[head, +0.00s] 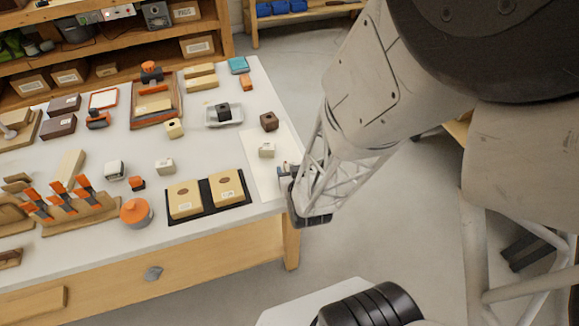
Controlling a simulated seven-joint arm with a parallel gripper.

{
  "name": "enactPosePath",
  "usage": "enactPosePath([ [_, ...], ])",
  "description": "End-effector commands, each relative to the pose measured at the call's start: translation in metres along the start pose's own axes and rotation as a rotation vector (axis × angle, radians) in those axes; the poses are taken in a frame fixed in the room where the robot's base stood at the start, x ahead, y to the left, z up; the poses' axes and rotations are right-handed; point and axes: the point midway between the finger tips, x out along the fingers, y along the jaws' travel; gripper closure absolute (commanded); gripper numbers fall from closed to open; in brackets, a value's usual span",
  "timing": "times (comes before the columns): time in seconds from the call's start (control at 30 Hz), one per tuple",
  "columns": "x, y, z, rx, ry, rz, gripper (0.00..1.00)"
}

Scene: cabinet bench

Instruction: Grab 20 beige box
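Two beige boxes, a left one (185,199) and a right one (226,187), lie side by side on a black tray (208,212) near the table's front right. Each has a small dark mark on top, too small to read. Smaller beige blocks also stand on the table: one on a white sheet (267,150), one left of it (165,166), and one farther back (174,128). I cannot read a 20 on any of them. My gripper (287,180) is at the table's right edge, right of the black tray and apart from the boxes. Its fingers are too small and dark to judge.
An orange-topped round container (136,212) stands left of the tray. A white sheet (262,177) lies between tray and gripper. A small tray with a dark block (223,112), a dark brown cube (269,121) and a wooden rack with orange-handled tools (70,210) share the table.

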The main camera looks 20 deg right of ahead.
Motion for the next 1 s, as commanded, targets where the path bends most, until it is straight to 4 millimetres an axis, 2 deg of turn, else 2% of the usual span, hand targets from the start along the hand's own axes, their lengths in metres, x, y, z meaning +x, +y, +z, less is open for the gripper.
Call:
enactPosePath([
  [0.23, -0.0001, 0.0000, -0.0001, 0.000, 0.000, 0.000, 0.34],
  [0.27, -0.0001, 0.0000, -0.0001, 0.000, 0.000, 0.000, 0.37],
  [0.6, -0.0001, 0.0000, -0.0001, 0.000, 0.000, 0.000, 0.89],
  [1.0, -0.0020, 0.0000, -0.0056, 0.000, 0.002, 0.000, 0.90],
])
